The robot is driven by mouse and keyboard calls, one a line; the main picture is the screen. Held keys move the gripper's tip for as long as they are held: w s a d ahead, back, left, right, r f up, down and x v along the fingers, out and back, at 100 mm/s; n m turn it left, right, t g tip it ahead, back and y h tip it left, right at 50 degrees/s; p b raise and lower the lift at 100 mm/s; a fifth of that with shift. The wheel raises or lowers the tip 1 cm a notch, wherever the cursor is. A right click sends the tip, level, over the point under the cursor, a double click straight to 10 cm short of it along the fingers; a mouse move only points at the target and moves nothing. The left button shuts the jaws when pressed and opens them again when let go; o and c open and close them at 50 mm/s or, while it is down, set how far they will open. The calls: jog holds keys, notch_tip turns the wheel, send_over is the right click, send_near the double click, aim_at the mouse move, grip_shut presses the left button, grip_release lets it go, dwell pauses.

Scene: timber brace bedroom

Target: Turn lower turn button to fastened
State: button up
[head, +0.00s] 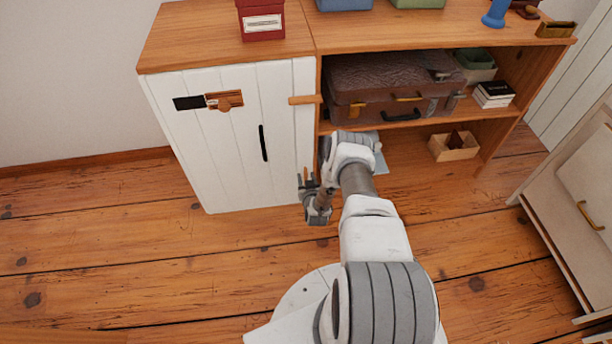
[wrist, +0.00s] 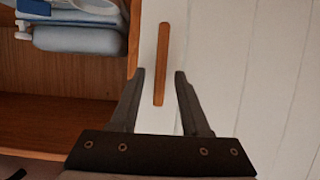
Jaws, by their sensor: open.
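The lower turn button (wrist: 162,62) is a slim wooden bar on the white door (wrist: 230,60). In the wrist view it runs lengthwise along the door, close to its edge. My gripper (wrist: 160,76) is open, with one finger on each side of the bar; I cannot tell whether they touch it. In the head view my gripper (head: 312,190) is low at the door's right edge, and only a small piece of the lower button (head: 306,174) shows above it. The upper turn button (head: 305,100) lies level across the door's edge and the cabinet frame.
The door has a black handle (head: 263,143) and a wooden latch piece (head: 224,99). Right of it, open shelves hold a brown suitcase (head: 385,85), books (head: 493,94) and a small wooden box (head: 454,146). A pale drawer unit (head: 575,190) stands at the right. Floor at left is clear.

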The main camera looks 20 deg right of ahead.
grip_shut()
jog(key=shift+a, duration=0.1)
dwell(0.6)
jog(key=shift+w+a+f+n+h, duration=0.1)
jog(key=shift+a+f+n+h, duration=0.15)
jog(key=shift+n+h, duration=1)
jog(key=shift+w+a+f+n+h, duration=0.25)
jog(key=shift+n+h, duration=0.45)
jog(key=shift+n, duration=1.1)
jog(key=shift+s+a+f+n+h, duration=0.1)
jog(key=shift+a+n+h, duration=0.2)
jog(key=shift+n+h, duration=0.95)
jog(key=shift+n, duration=0.5)
